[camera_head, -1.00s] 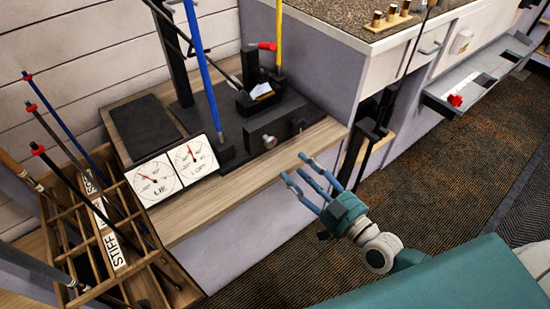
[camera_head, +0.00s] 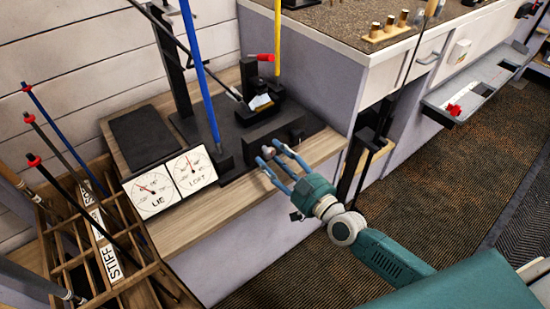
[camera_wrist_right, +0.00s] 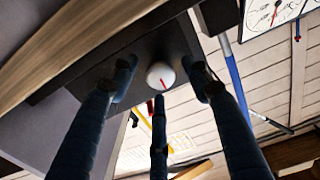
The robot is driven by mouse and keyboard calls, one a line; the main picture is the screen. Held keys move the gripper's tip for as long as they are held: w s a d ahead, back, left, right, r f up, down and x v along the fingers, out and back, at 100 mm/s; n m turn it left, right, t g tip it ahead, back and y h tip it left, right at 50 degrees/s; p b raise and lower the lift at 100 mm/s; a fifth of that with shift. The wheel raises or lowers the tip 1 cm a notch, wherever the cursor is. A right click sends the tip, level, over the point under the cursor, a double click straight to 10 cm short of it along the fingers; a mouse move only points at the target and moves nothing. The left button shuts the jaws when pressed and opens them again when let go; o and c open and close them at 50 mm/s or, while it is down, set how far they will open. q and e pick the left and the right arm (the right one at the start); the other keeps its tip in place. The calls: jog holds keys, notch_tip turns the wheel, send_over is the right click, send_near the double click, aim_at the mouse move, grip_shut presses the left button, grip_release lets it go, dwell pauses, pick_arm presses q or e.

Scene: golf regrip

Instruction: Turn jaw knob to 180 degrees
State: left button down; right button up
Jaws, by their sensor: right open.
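The jaw knob (camera_wrist_right: 160,76) is a round pale knob with a red mark, on the front of a dark block. In the right wrist view the open blue fingers of my right gripper (camera_wrist_right: 158,95) surround it, with no clear contact. In the head view my right gripper (camera_head: 272,160) is at the front of the black bending machine (camera_head: 240,140), over the bench edge. Its fingers partly cover the knob there. The knob's red mark points down in the wrist view. A golf club head (camera_head: 261,102) sits in the machine's jaw. My left gripper is out of view.
Two dials, LIE (camera_head: 152,192) and LOFT (camera_head: 191,170), stand left of the machine on the wooden bench (camera_head: 215,212). A blue rod (camera_head: 198,75) and a yellow rod (camera_head: 278,35) rise nearby. A wooden club rack (camera_head: 75,265) is at lower left. Carpet (camera_head: 440,210) is clear at right.

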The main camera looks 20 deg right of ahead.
jog(key=c, duration=1.1)
jog(key=shift+c, duration=0.2)
